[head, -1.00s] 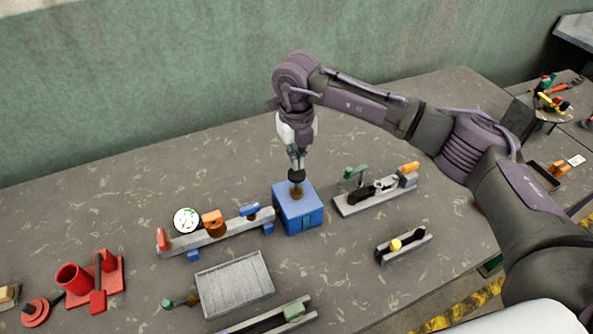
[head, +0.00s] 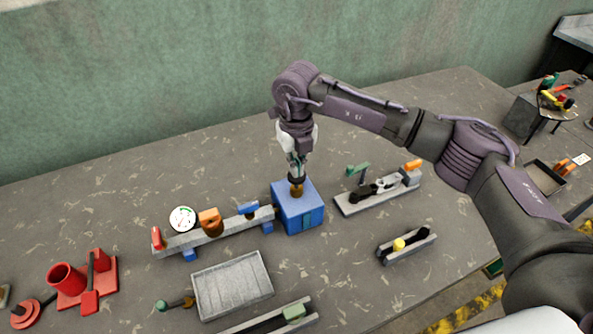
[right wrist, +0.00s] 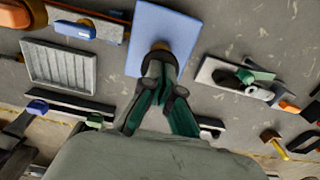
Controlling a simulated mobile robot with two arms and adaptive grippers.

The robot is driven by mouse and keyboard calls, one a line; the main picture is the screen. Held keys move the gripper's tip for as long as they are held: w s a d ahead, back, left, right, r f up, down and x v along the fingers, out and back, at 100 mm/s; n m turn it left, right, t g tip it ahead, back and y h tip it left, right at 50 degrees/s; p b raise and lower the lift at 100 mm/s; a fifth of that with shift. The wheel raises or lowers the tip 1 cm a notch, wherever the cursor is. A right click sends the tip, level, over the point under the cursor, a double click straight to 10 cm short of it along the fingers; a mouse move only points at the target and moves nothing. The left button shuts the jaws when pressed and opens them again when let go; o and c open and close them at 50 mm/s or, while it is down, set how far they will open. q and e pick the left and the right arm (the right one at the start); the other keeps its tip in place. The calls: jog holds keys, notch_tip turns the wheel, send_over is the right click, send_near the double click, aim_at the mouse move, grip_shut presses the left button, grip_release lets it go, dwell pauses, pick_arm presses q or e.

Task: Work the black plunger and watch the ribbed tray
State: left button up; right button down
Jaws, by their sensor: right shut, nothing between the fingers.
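The black plunger (head: 296,180) stands on a brass-coloured collar on top of the blue box (head: 300,212). My right gripper (head: 296,172) points straight down with its fingers closed, right over the plunger's top, and seems to touch it. In the right wrist view the green-and-black fingers (right wrist: 160,85) come together over the plunger, which they largely hide, above the blue box (right wrist: 165,30). The grey ribbed tray (head: 194,290) lies left of and nearer than the box; its ribs show in the right wrist view (right wrist: 60,66). My left gripper is out of view.
A grey rail (head: 225,228) with orange and blue parts joins the box at left, by a round dial (head: 183,219). A lever fixture (head: 378,192) and a small yellow-knobbed fixture (head: 406,246) stand right. Red parts (head: 85,280) lie far left. The table behind is clear.

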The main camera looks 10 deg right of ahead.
jog(key=shift+s+f+b, duration=0.1)
jog(key=shift+f+b, duration=0.4)
jog(key=shift+f, duration=0.45)
jog(key=shift+r+p, duration=1.9)
jog(key=shift+r, duration=2.05)
